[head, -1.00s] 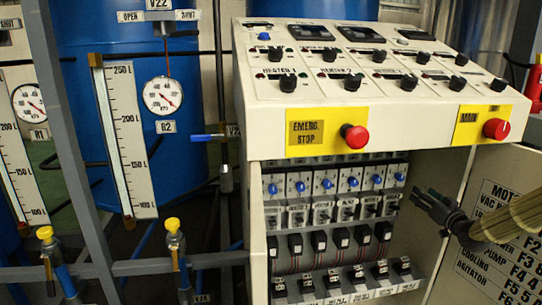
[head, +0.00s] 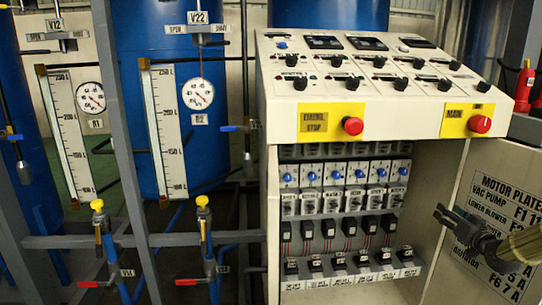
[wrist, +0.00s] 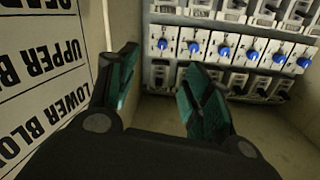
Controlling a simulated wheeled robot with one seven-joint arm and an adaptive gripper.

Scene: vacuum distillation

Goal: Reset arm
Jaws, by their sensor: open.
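My gripper (head: 447,217) is at the right of the head view, in front of the open cabinet door. In the wrist view my gripper (wrist: 160,85) has its two green-padded fingers apart, with nothing between them. The same breakers show beyond the fingers in the wrist view (wrist: 222,52). My gripper appears apart from them; its exact distance from the door is hard to tell.
The open door with the motor plate list (head: 505,215) stands close to my arm. A red emergency stop button (head: 352,126) and a red main knob (head: 480,124) are on the front panel. Left are blue tanks (head: 150,100), gauges and a grey frame (head: 130,150).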

